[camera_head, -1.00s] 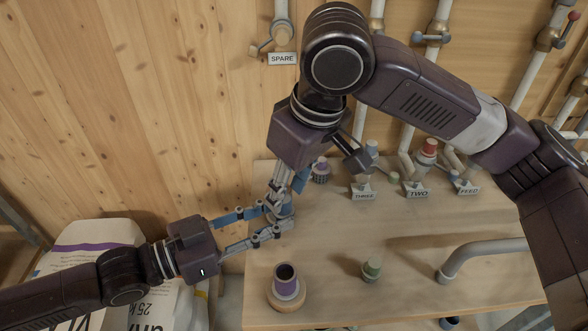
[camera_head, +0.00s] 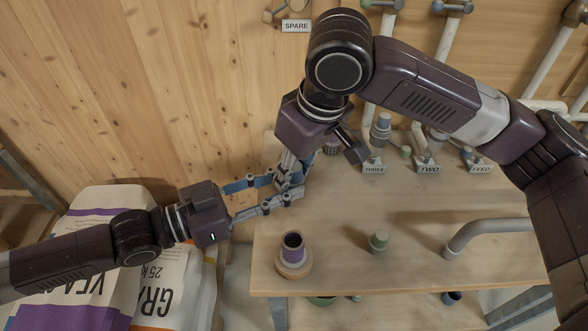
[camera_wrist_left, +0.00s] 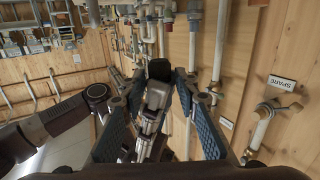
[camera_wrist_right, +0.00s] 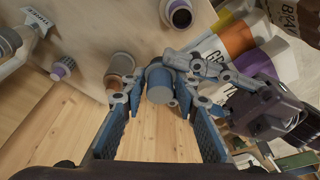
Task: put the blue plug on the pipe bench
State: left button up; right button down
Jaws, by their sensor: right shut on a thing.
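The blue plug (camera_wrist_right: 160,85) is a blue-grey cylinder between the fingertips of my right gripper (camera_wrist_right: 158,97), which is shut on it. In the head view the right gripper (camera_head: 290,180) points down, near the bench's left back edge. My left gripper (camera_head: 292,190) comes in from the left with its two fingers apart, one on each side of the right fingertips. It is open; I cannot tell if its fingers touch the plug. In the left wrist view the left gripper (camera_wrist_left: 160,88) has the right gripper between its fingers. The pipe bench (camera_head: 340,215) is a pale wooden top.
A bent grey pipe (camera_head: 480,230) is at the right. Pipe stubs labelled THREE (camera_head: 374,168), TWO (camera_head: 429,168) and FEED (camera_head: 480,168) line the back. Feed sacks (camera_head: 110,250) stand left.

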pick_arm(q)
jog(key=o, duration=0.5)
jog(key=shift+a, duration=0.1)
